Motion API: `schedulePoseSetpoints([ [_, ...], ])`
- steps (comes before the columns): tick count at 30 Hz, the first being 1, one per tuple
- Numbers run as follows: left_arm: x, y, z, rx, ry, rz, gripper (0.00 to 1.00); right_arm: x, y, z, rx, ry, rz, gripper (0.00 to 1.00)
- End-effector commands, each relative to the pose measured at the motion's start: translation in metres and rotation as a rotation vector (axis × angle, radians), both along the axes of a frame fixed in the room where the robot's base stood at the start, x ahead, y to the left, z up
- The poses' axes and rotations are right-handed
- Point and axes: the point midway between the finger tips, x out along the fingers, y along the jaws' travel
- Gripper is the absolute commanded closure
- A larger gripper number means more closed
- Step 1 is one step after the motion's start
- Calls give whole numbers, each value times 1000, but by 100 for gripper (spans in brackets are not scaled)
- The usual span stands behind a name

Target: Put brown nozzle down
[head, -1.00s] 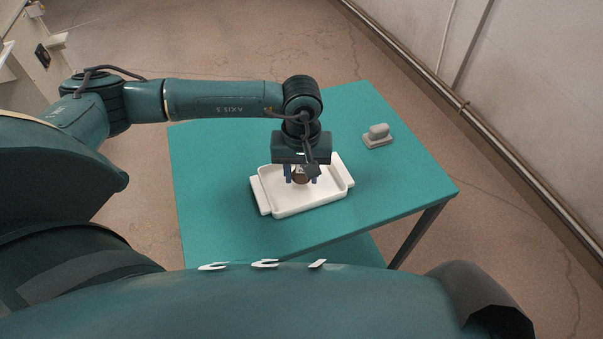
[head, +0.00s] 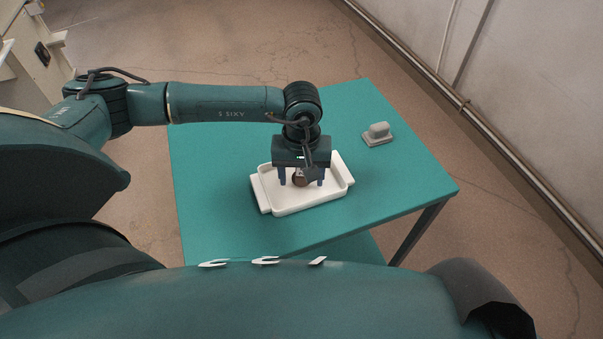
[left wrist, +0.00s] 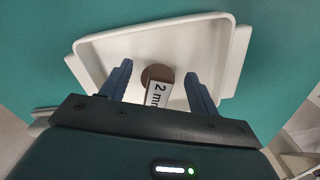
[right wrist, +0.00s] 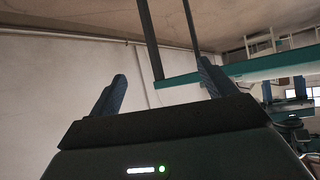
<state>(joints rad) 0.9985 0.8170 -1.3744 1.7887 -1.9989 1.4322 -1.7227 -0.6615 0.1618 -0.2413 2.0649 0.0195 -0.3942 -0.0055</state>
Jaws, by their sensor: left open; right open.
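The brown nozzle (head: 299,180) is in the white tray (head: 318,204), between the fingers of my left gripper (head: 301,182). The left fingers (left wrist: 160,84) stand apart with a gap on each side of the nozzle. The tray (left wrist: 226,55) lies under it. My right gripper (right wrist: 160,85) is open and empty in the right wrist view. It does not show in the head view.
The tray stands on a teal table (head: 220,220). A grey block with a rounded handle (head: 377,134) sits at the table's back right. The table is clear to the left and front of the tray. A wall with a pipe (head: 440,90) runs along the right.

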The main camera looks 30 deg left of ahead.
Motion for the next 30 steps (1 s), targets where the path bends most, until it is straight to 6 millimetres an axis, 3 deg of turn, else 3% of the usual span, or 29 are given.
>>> schedulePoseSetpoints([
  [5, 1, 0, 18, -1, -5, 0, 39, -3, 0, -6, -2, 11, 0, 17],
  [11, 1, 0, 61, -1, -6, -1, 39, -6, 1, -14, -1, 16, 3, 17],
  [18, 1, 0, 106, -1, -4, -1, 39, -4, 4, -11, 6, -3, 11, 17],
  [24, 0, 0, 121, 0, -1, -1, 39, -2, 5, -7, 8, -14, 15, 17],
  [30, 0, 0, 123, 0, 0, -1, 39, 0, 5, -5, 8, -21, 17, 17],
])
